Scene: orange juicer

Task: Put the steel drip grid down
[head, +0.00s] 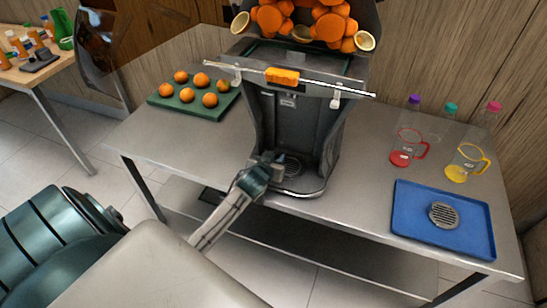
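A round steel drip grid (444,214) with dark slots lies flat on the blue tray (407,231) at the right of the table. The dark grey juicer (334,130) stands in the middle of the table. My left gripper (272,168) is at the front of the juicer's base, just left of a round, ridged spot (292,169) there. Its fingers are small and partly merge with the dark base, so I cannot tell whether they are open or shut. My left gripper is well away from the grid on the tray. My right gripper is not in view.
A green board (183,114) with several oranges is at the table's left back. A red jug (403,159) and a yellow jug (463,172) stand behind the blue tray, with clear bottles nearby. An orange-handled bar (284,76) crosses the juicer's front. The table's left front is clear.

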